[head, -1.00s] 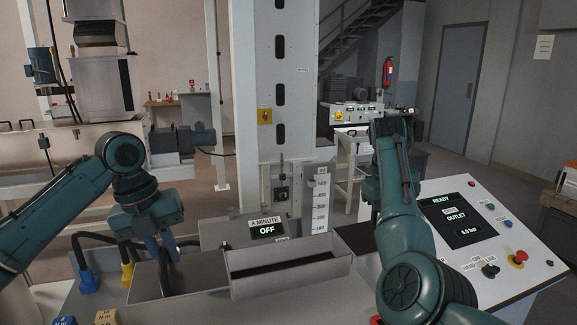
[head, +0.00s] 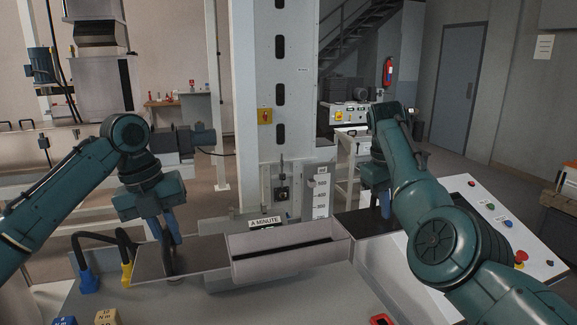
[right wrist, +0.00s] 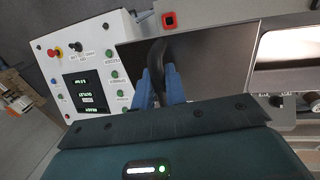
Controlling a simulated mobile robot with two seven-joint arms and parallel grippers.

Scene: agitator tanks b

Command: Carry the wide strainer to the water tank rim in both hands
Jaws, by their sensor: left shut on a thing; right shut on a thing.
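The wide strainer appears to be the pale open trough (head: 290,263) with flat dark wings at its two ends, in the middle of the head view. My left gripper (head: 174,262) is shut on a dark handle at the left wing. My right gripper (head: 386,212) is shut at the right wing; the right wrist view shows its blue fingers (right wrist: 158,88) on a black curved handle (right wrist: 158,55). The strainer looks about level. A white level scale (head: 321,192) stands just behind it, likely by the water tank; I cannot make out the tank rim.
A sign reading "A MINUTE" (head: 265,221) is partly covered by the strainer. A sloped control panel (head: 520,235) is at right, with my right arm before it. The bench front (head: 230,307) is mostly clear.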

